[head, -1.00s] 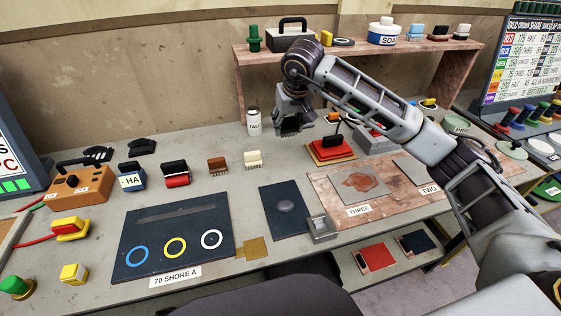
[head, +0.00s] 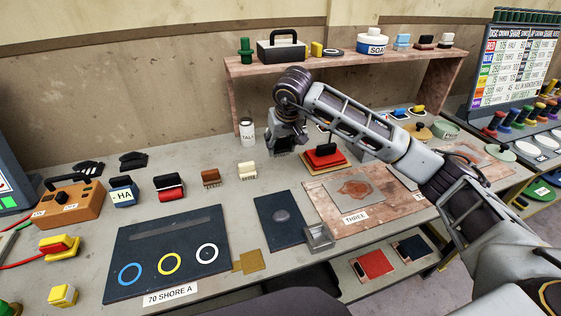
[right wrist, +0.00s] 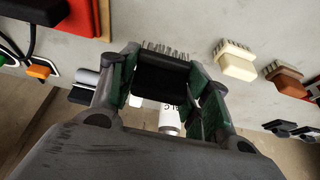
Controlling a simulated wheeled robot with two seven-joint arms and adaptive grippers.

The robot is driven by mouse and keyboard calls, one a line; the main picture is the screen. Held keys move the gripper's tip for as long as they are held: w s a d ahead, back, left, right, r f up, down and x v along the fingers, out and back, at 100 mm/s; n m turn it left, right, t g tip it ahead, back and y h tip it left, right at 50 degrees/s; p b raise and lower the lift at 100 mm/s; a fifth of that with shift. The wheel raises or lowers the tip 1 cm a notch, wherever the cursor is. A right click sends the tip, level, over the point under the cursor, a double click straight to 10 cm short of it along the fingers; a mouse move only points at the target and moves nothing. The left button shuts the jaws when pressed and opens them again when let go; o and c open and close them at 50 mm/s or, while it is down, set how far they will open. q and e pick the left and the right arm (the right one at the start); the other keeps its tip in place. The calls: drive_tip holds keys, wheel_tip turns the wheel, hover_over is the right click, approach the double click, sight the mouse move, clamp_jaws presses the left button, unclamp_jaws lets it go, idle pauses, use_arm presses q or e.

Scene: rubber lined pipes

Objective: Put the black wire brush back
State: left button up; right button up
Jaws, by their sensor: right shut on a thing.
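My right gripper (head: 285,146) is shut on the black wire brush (right wrist: 160,78). In the right wrist view the brush's black block sits between the green-padded fingers (right wrist: 163,85), with its bristles pointing toward the top of the picture. In the head view the gripper hangs over the grey bench, right of the cream brush (head: 247,170) and in front of the talc bottle (head: 247,131). The held brush is mostly hidden there by the gripper. A brown brush (head: 210,177) stands left of the cream one. My left gripper is not in view.
A red block with a black handle (head: 324,157) is close on the gripper's right. A red-and-black roller-like tool (head: 170,187) stands further left. A dark mat (head: 279,222) lies in front. Bare bench shows between the cream brush and the red block.

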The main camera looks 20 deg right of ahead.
sight(281, 155)
wheel_tip(281, 155, down, 2)
drive_tip(key=shift+f, duration=2.15)
use_arm(q)
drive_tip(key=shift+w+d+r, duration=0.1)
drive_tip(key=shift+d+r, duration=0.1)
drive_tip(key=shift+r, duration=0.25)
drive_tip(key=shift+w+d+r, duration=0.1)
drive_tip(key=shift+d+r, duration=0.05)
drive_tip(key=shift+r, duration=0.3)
drive_tip(key=shift+b, duration=0.35)
